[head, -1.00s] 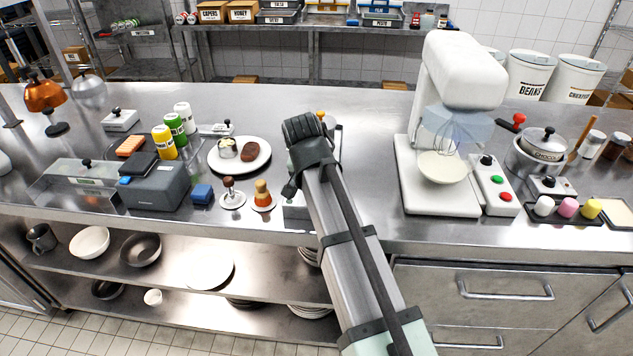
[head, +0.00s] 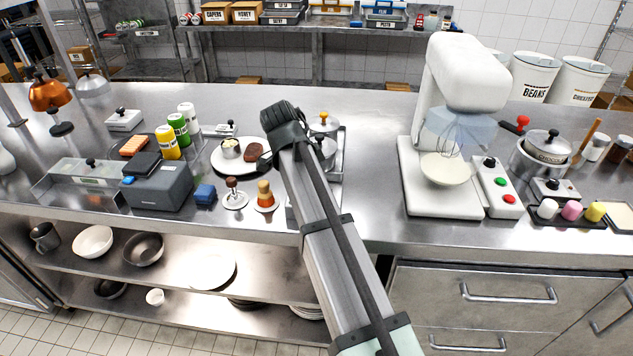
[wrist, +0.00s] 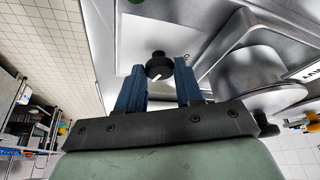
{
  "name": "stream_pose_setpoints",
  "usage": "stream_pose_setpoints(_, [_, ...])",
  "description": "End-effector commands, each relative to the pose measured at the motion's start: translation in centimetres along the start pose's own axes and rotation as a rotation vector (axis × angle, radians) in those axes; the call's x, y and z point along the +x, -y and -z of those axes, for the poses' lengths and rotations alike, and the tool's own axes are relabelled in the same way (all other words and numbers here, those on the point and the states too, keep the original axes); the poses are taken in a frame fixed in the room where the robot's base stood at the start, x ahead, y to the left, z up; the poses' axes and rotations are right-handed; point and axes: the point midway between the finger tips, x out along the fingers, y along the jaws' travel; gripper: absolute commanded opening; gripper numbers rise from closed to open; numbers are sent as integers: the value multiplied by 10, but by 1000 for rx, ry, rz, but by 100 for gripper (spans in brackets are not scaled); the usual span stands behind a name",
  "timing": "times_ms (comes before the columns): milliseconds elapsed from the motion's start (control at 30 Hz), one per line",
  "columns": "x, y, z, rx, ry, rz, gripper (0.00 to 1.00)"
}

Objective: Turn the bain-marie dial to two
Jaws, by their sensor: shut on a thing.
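The bain-marie (head: 338,185) is a steel unit on the counter, partly hidden behind my arm in the head view. Its black dial (wrist: 159,66) with a white pointer mark shows in the wrist view. The pointer slants toward the bottom of that picture; I cannot read any numbers around it. My gripper (wrist: 160,82) has its two blue fingers on either side of the dial and is shut on it. In the head view my arm hides the fingertips and the dial.
Lidded pots (head: 323,125) sit in the bain-marie. A plate (head: 240,155) with food stands left of my arm, and a tamper (head: 234,193) in front of it. A white stand mixer (head: 455,120) stands right. The counter between bain-marie and mixer is clear.

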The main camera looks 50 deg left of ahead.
Motion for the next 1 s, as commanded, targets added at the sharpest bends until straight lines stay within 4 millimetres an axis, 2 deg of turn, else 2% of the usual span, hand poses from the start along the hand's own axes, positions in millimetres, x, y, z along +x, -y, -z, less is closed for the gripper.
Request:
stream_pose_setpoints(400, [0,2,0,167,2,-69,5])
stream_pose_setpoints(967, [0,2,0,190,2,-78,5])
stream_pose_setpoints(1000, [0,2,0,190,2,-78,39])
